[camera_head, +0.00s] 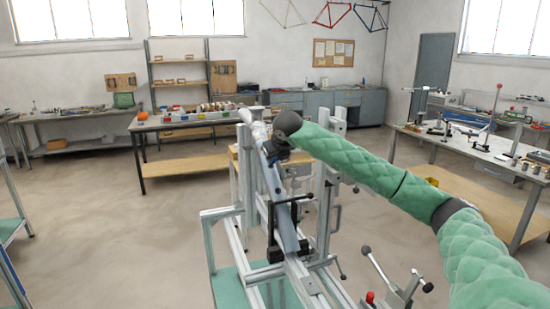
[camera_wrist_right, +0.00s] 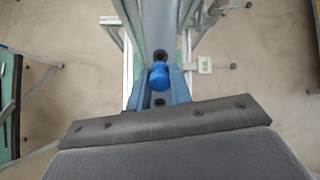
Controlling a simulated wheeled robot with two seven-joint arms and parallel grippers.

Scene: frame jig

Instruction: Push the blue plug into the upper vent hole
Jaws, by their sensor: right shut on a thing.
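A grey-blue frame tube (camera_head: 285,228) lies along the jig (camera_head: 235,225) and also runs up the middle of the right wrist view (camera_wrist_right: 159,20). My right gripper (camera_head: 270,152) is over the tube's far part in the head view. In the right wrist view it is shut on the blue plug (camera_wrist_right: 159,77). One dark vent hole (camera_wrist_right: 160,55) shows just above the plug in the picture, and another dark hole (camera_wrist_right: 160,102) shows below it. The plug appears apart from both holes; its height over the tube is hard to tell. My left gripper is not in view.
Black clamps (camera_head: 273,250) and lever handles (camera_head: 376,262) stand around the tube on the jig. A workbench (camera_head: 180,121) with small parts is behind at the left, and another bench (camera_head: 480,150) is at the right.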

